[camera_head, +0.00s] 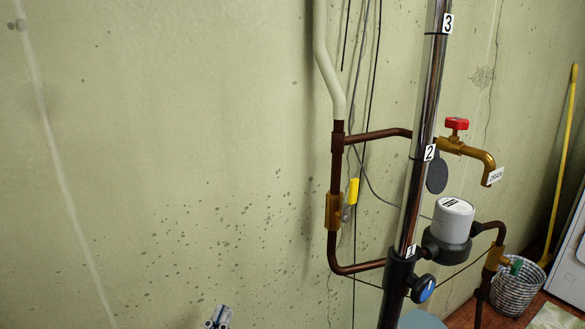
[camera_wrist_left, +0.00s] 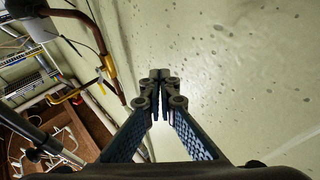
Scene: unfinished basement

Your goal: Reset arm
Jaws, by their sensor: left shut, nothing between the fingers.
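The tip of my left gripper (camera_head: 217,318) shows at the bottom edge of the head view, in front of the bare wall. In the left wrist view the left gripper (camera_wrist_left: 160,75) points up the picture with its fingertips together and nothing between them. The light wall lies beyond it. My right gripper is in neither view.
Brown pipes (camera_head: 337,180) run along the wall, with a yellow-handled valve (camera_head: 353,191), a red-handled drain tap (camera_head: 457,125) and a grey meter (camera_head: 453,220). A woven basket (camera_head: 515,287) and yellow pole (camera_head: 560,165) are right. The left wall is clear.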

